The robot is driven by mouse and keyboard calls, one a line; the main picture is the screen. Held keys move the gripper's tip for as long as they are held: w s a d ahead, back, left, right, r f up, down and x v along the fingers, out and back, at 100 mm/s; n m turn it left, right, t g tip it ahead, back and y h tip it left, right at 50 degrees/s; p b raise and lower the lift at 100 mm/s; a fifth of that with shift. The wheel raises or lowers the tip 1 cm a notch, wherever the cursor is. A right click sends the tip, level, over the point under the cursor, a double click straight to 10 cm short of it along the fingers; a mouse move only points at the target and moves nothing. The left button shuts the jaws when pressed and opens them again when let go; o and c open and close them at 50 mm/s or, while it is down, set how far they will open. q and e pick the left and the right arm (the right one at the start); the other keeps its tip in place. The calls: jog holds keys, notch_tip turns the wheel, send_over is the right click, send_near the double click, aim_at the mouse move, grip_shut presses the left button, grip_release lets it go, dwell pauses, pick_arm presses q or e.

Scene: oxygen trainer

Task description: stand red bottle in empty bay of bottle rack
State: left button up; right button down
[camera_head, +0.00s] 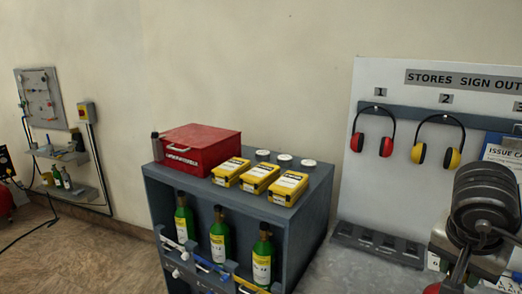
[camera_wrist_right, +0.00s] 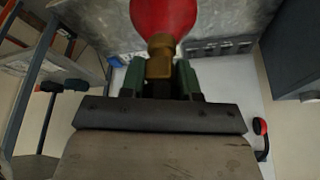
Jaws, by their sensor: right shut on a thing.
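My right gripper (camera_wrist_right: 160,75) is shut on the brass neck of the red bottle (camera_wrist_right: 165,16) in the right wrist view. The bottle's red body runs out of the top of that view. In the head view my right arm comes in at the right edge, and a small red part (camera_head: 432,288) shows low beside it, probably the bottle. A grey cabinet (camera_head: 318,190) holds three green bottles (camera_head: 219,238) behind bars. I cannot tell whether it is the bottle rack, and no empty bay is clear. My left gripper is not in view.
A red box (camera_head: 200,147), yellow cases (camera_head: 260,178) and white-topped round items (camera_head: 284,160) stand on the cabinet. A low dark slotted rack (camera_head: 378,242) stands below the sign-out board (camera_head: 440,90) with ear defenders (camera_head: 437,138). Floor at left looks mostly clear.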

jog(key=a+f+n+t+y+b, duration=0.1)
jog(key=a+f+n+t+y, duration=0.1)
jog(key=a+f+n, duration=0.8)
notch_tip(320, 180, down, 6)
jog(key=a+y, duration=0.1)
jog(key=a, duration=0.2)
jog(key=shift+s+n+y, duration=0.25)
jog(key=shift+n+y, duration=0.05)
jog(key=shift+d+r, duration=0.1)
